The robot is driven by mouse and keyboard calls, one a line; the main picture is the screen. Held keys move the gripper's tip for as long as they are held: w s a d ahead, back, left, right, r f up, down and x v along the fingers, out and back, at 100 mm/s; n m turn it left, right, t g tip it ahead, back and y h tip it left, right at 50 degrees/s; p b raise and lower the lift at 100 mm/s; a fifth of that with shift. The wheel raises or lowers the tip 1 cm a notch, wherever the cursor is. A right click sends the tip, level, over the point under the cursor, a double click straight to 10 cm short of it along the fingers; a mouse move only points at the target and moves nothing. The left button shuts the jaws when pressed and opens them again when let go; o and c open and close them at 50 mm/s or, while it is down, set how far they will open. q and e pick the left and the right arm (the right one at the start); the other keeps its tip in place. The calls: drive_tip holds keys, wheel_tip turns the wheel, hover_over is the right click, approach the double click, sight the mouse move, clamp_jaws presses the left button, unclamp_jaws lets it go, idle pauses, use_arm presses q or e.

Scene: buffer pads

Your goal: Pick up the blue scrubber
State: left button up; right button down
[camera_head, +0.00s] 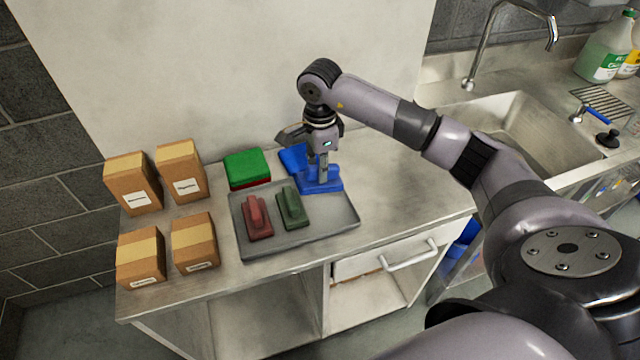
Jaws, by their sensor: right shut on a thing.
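The blue scrubber (333,184) is at the right back part of the grey tray (340,215). My right gripper (323,172) points down over it and is shut on it; the fingers hide part of its handle. I cannot tell whether the scrubber touches the tray or is slightly raised. A red scrubber (256,217) and a green scrubber (292,208) lie in the tray to its left. My left gripper is not in view.
A green pad stack (246,165) and a blue pad (294,158) lie behind the tray. Several cardboard boxes (140,257) stand at the left. A sink (530,135) with a faucet (509,30) is at the right. The counter's front strip is clear.

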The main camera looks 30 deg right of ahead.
wheel_tip(320, 180, up, 14)
drive_tip(key=b, duration=0.1)
drive_tip(key=shift+f+b, duration=0.25)
drive_tip(key=shift+b, duration=0.05)
